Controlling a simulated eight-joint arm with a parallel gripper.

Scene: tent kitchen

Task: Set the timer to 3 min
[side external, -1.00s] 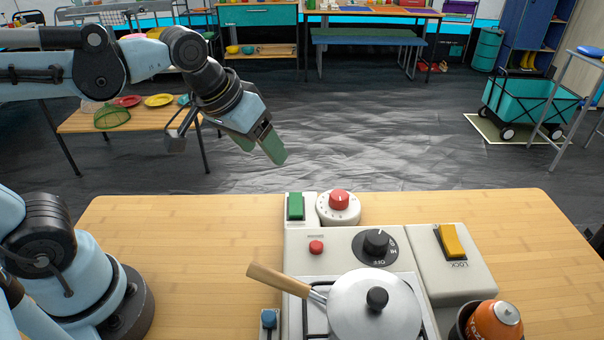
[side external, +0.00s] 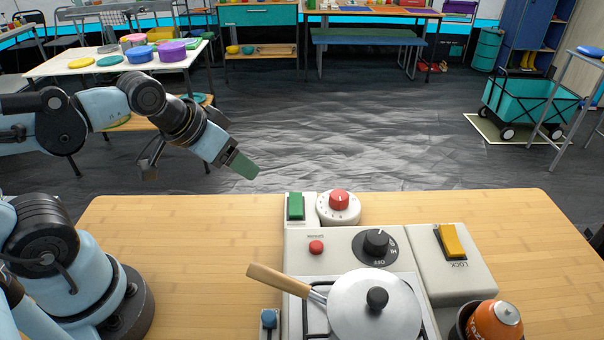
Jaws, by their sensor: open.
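The timer (side external: 339,214) is a round white dial with small marks on its rim and a red knob (side external: 339,200) on top. It sits at the far edge of the wooden table, behind the stove. The setting on the dial is too small to read. My gripper (side external: 243,165), with green finger pads, is open and empty. It is in the air, up and left of the timer in the picture, and touches nothing. One finger mostly hides the other.
A green switch (side external: 296,206) is just left of the timer. The stove (side external: 300,247) has a red button, a black knob (side external: 376,242) and a lidded pan (side external: 365,310) with a wooden handle. A yellow lock switch (side external: 452,240) is at right. The left tabletop (side external: 190,235) is clear.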

